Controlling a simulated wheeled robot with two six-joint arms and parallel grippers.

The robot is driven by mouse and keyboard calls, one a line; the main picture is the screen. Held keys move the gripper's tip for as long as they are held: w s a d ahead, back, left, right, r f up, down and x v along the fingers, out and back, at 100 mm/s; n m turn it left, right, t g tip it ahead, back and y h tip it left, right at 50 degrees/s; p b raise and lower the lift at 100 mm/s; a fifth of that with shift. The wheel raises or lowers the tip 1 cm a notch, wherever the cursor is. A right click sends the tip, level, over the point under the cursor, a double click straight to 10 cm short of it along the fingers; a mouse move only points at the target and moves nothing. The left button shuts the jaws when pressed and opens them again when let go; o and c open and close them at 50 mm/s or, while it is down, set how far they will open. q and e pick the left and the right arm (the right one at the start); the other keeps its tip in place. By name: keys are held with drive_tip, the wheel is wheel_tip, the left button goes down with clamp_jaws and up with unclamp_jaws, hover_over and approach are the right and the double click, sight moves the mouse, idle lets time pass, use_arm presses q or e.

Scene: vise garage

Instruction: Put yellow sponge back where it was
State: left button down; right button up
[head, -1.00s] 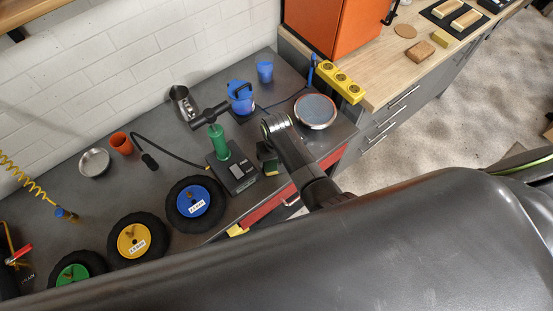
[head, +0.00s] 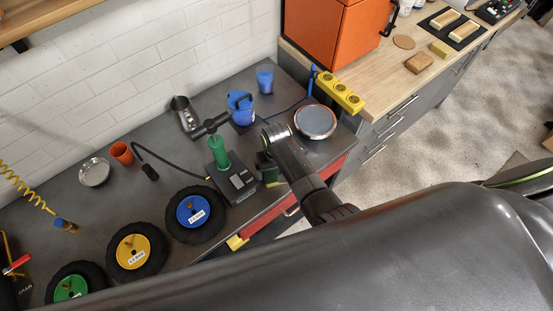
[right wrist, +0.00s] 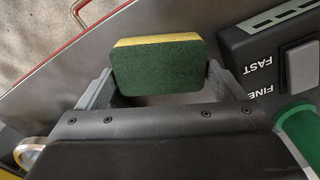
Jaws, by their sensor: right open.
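A sponge with a green scouring face and a yellow layer (right wrist: 157,65) sits between the fingers of my right gripper (right wrist: 158,88) in the right wrist view. The right gripper is open, with a finger on each side of the sponge; I cannot tell whether either touches it. In the head view the right gripper (head: 265,160) is over the bench's front edge, beside the green-handled device, and the sponge shows as a small dark green patch (head: 271,177) there. My left gripper is not in view.
The green-handled device (head: 230,178) stands close left of the right gripper. A round silver-rimmed dish (head: 315,122) and yellow socket block (head: 340,91) are to its right. Wheels (head: 193,212) line the bench front. A small yellow block (head: 440,48) and brown block (head: 419,63) lie on the wooden counter.

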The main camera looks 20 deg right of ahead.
sight(277, 171)
wheel_tip(277, 171, up, 11)
drive_tip(key=shift+r, duration=0.15)
idle(0.4)
idle(0.4)
